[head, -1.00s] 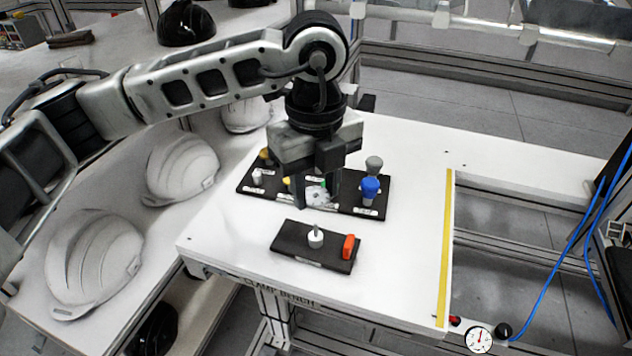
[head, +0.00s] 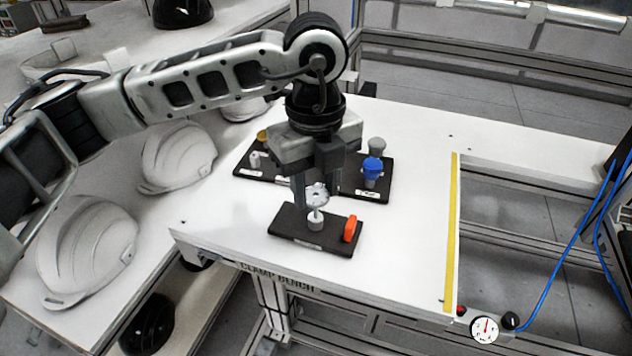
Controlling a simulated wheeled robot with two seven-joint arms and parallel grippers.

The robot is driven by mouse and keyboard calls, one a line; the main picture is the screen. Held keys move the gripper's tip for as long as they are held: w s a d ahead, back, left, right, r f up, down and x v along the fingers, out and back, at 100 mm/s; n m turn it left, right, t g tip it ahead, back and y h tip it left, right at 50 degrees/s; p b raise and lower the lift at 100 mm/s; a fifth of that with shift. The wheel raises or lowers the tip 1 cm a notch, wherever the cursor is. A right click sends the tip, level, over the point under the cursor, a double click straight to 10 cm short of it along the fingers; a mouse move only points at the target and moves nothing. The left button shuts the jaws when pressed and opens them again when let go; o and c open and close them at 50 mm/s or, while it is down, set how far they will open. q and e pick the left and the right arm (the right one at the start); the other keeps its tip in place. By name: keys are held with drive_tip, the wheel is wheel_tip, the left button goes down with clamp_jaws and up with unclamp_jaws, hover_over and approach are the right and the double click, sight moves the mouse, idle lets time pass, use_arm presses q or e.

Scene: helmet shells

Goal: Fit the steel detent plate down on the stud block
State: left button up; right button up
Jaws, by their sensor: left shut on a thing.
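The steel detent plate (head: 317,192) is a small grey disc with a notched edge, seen in the head view. My left gripper (head: 314,186) points down and is shut on the plate. It holds the plate over the stud block (head: 315,223), a short white cylinder with a thin upright stud on a black base. The plate sits in line with the top of the stud in this view; I cannot tell whether they touch. The fingers partly hide the plate's sides. My right gripper is not in view.
An orange upright piece (head: 350,228) stands on the right end of the black base (head: 290,233). Behind is a black tray (head: 375,192) with a blue knob (head: 372,170), a grey knob (head: 377,146) and other small parts. The white bench is clear to the right.

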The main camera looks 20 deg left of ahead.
sight(316, 205)
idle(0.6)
use_arm(q)
drive_tip(key=shift+b, duration=0.5)
idle(0.7)
drive_tip(key=shift+f+b, duration=1.85)
drive_tip(key=shift+f, duration=0.25)
drive_tip(key=o, duration=1)
drive_tip(key=shift+o, duration=0.2)
